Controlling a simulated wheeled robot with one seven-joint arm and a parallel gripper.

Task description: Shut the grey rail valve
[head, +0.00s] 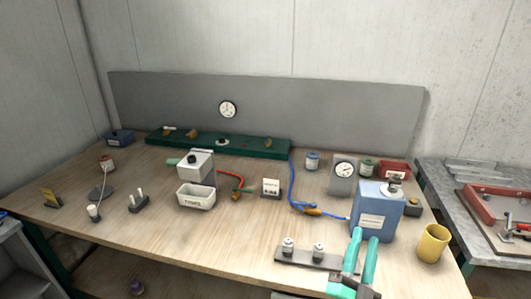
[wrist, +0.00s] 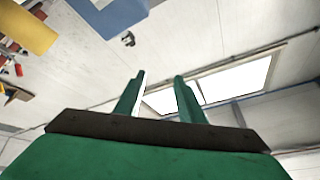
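A long green rail (head: 245,147) lies at the back of the bench, bearing several small fittings. One fitting on it is a greyish-white knob (head: 222,142); others are brownish-orange (head: 192,133). I cannot tell for sure which is the grey rail valve, or how its handle is turned. My gripper (head: 362,242) is at the front right of the bench in the head view, far from the rail, in front of the blue canister. Its green fingers are apart with nothing between them. The wrist view shows the open fingers (wrist: 157,88) too, with wall and a bright window behind.
A blue canister (head: 376,215) and a yellow cup (head: 433,243) stand close to my gripper. A dark plate (head: 335,262) with two small pale-topped fittings lies at the front edge. A gauge block (head: 343,177), blue hose (head: 292,185) and white tray (head: 196,203) stand between. The front middle is clear.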

